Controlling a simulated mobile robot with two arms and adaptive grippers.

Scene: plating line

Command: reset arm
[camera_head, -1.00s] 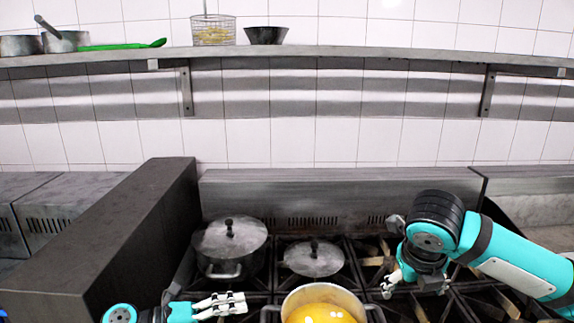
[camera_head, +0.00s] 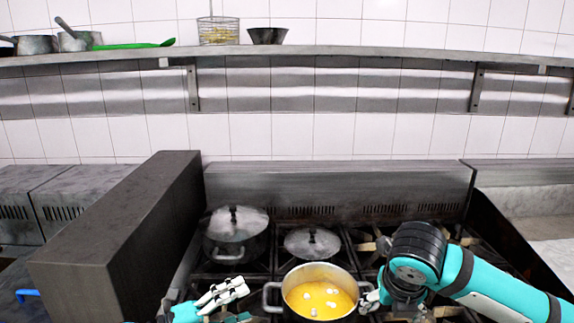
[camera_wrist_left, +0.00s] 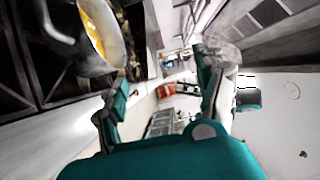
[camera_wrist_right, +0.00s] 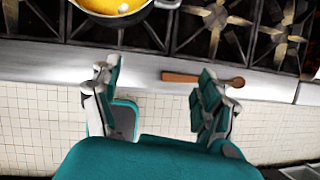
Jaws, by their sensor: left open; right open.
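My left gripper (camera_head: 222,293) is open and empty, left of the pot of yellow soup (camera_head: 268,296) in the head view. In the left wrist view its fingers (camera_wrist_left: 158,95) are spread, with the pot (camera_wrist_left: 121,55) at upper left. My right gripper (camera_head: 394,308) is at the pot's right side in the head view; whether it touches the handle cannot be told. In the right wrist view its fingers (camera_wrist_right: 158,76) are wide apart with nothing between them held. The pot (camera_wrist_right: 142,14) shows at the top there, beyond the fingers.
A lidded pot (camera_head: 222,247) and a smaller lidded one (camera_head: 312,243) stand on the back burners. A wooden spoon (camera_wrist_right: 180,77) lies on the stove's front ledge, partly behind a finger. A dark block (camera_head: 115,235) bounds the left; a shelf (camera_head: 330,53) runs above.

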